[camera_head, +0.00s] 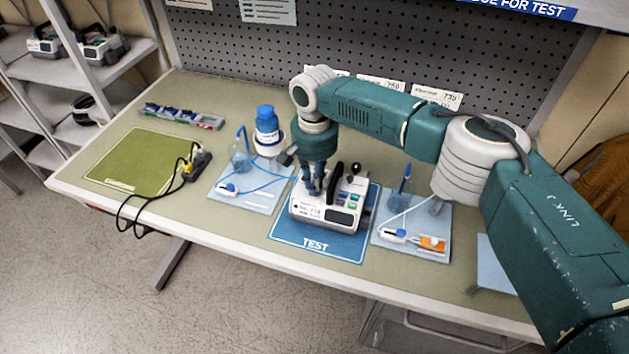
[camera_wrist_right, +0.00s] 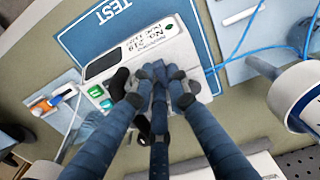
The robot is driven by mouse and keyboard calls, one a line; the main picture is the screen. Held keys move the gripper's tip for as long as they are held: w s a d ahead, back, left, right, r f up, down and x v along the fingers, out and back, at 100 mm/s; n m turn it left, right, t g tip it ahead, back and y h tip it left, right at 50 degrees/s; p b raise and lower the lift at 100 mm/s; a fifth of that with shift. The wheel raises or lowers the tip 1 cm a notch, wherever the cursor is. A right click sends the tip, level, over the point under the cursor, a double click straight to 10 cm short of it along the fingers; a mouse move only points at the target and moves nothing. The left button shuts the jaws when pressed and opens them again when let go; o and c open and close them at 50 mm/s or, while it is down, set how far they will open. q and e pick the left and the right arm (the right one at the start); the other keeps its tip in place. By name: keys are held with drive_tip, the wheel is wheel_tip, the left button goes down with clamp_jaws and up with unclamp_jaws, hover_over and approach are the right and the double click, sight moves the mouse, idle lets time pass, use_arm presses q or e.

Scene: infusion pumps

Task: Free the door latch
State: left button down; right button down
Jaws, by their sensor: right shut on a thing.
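The white infusion pump (camera_head: 328,221) stands on the blue TEST mat (camera_head: 345,248) near the front of the bench. Its green buttons and dark screen face up. It also shows in the wrist view (camera_wrist_right: 150,45), with a number label on it. My right gripper (camera_head: 313,190) comes down on the left part of the pump. In the wrist view its fingertips (camera_wrist_right: 160,75) are closed together at the pump's top edge, on what seems to be the door latch, which they hide. A black handle (camera_wrist_right: 118,84) is beside the fingers. My left gripper is out of view.
Light-blue mats with tubing and clamps flank the pump, on the left (camera_head: 250,201) and right (camera_head: 415,249).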

drive_tip(key=shift+n, duration=0.8)
drive_tip(key=n, duration=0.4)
drive_tip(key=shift+w+a+p, duration=0.1)
drive_tip(key=shift+p, duration=0.25)
drive_tip(key=n, duration=0.3)
drive_tip(key=shift+w+r, duration=0.1)
drive_tip(key=n, duration=0.4)
drive_tip(key=shift+a+n, duration=0.15)
drive_tip(key=shift+n, duration=0.15)
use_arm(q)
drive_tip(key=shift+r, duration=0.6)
use_arm(e)
drive_tip(key=n, duration=0.4)
drive_tip(key=shift+w, duration=0.1)
drive_tip(key=shift+n, duration=0.3)
drive_tip(key=c, duration=1.7)
unclamp_jaws()
